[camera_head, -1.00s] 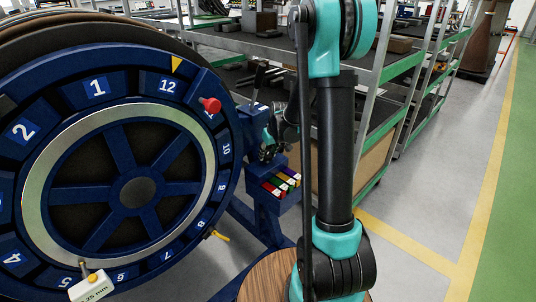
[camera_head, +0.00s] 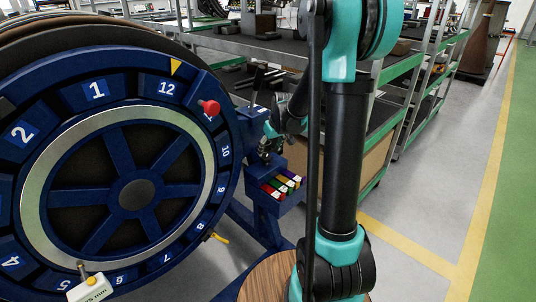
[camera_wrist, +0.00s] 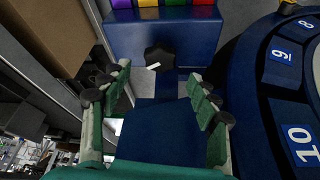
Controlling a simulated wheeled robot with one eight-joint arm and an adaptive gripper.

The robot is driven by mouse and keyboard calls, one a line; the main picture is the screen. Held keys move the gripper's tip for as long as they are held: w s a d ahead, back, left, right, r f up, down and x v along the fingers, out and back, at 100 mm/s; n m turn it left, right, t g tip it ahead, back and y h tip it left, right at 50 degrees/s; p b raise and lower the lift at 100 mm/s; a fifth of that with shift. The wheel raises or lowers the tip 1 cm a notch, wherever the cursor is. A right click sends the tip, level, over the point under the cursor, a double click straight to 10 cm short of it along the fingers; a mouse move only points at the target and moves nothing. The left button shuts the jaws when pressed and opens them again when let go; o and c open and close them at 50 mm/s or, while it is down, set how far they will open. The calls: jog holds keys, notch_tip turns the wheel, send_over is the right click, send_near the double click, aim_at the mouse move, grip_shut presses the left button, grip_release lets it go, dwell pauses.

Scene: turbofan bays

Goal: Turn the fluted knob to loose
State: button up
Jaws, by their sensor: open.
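The fluted knob (camera_wrist: 158,58) is black and lobed, with a white bar mark on it. It is on the blue stand, just below the box of coloured blocks in the wrist view. My gripper (camera_wrist: 164,92) is open, with one teal-padded finger on each side of the picture. The knob shows beyond the fingertips, between the two finger lines, and nothing is held. In the head view my gripper (camera_head: 266,150) is small and dark beside the blue stand (camera_head: 268,222). I cannot make out the knob there.
The blue numbered wheel (camera_head: 60,93) is close beside the stand, with a red knob (camera_head: 209,107) on its rim. A box of coloured blocks (camera_head: 281,186) is just under my gripper. Shelving (camera_head: 395,110) stands behind. The floor at right is clear.

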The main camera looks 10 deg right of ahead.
jog(key=a+v, duration=0.1)
jog(key=v, duration=0.5)
jog(key=shift+d+r, duration=0.4)
jog(key=shift+d, duration=0.15)
jog(key=shift+s, duration=0.2)
jog(key=s+d+f+m, duration=0.1)
jog(key=s+f, duration=0.3)
jog(key=s, duration=0.9)
jog(key=s+d+f+m+h, duration=0.1)
jog(key=s+f+m, duration=0.2)
jog(key=s, duration=1)
notch_tip(320, 180, down, 2)
jog(key=shift+d+f+h, duration=0.1)
jog(key=shift+d+h, duration=0.2)
